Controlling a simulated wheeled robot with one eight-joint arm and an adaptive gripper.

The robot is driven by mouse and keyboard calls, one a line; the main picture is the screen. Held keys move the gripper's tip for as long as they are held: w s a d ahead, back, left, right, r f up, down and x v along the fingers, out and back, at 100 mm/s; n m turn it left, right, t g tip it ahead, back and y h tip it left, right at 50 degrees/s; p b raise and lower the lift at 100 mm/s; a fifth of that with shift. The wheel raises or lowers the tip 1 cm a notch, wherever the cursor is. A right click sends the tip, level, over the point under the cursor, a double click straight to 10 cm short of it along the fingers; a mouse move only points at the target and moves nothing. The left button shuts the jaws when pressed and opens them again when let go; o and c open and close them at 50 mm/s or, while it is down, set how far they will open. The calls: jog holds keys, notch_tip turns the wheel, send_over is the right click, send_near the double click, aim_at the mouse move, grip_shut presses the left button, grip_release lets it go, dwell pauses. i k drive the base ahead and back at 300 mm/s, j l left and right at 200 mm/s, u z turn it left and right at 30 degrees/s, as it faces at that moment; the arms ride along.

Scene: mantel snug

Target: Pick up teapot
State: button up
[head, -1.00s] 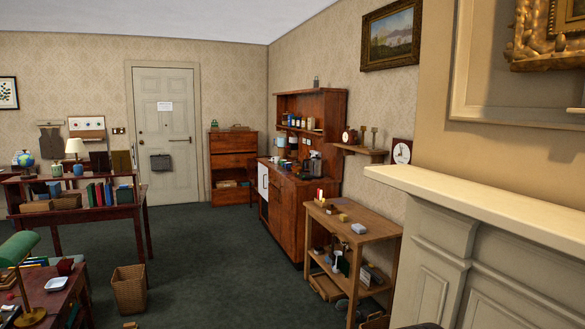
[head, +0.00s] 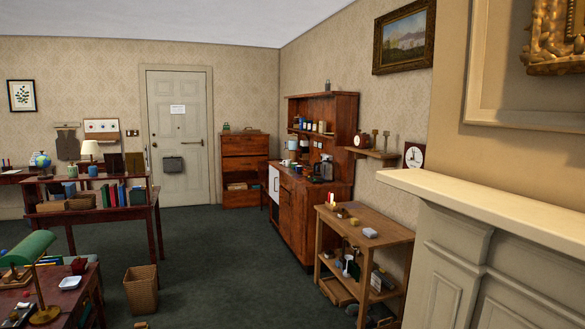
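I cannot make out a teapot for sure in the head view. My gripper is not in view.
A low wooden shelf unit (head: 387,240) with small items stands before the sideboard. The mantel (head: 480,202) fills the right side. A desk with a green lamp (head: 32,248) and a wicker basket (head: 141,290) are at left. Dark carpet (head: 225,265) between them is clear.

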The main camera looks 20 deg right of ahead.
aim_at(306, 171)
jog(key=i+u, duration=0.1)
jog(key=i, duration=0.55)
jog(key=i+j+z, duration=0.1)
jog(key=i+z, duration=0.2)
jog(key=i, duration=1.75)
jog(key=i+u, duration=0.15)
jog(key=i, duration=1.9)
jog(key=i+z, duration=0.2)
jog(key=i, duration=0.3)
jog(key=i+z, duration=0.2)
jog(key=i, duration=0.35)
jog(key=i+j+z, duration=0.2)
jog(key=i, duration=0.3)
jog(key=i+j+z, duration=0.2)
jog(key=i, duration=0.35)
jog(key=i+z, duration=0.35)
jog(key=i, duration=0.3)
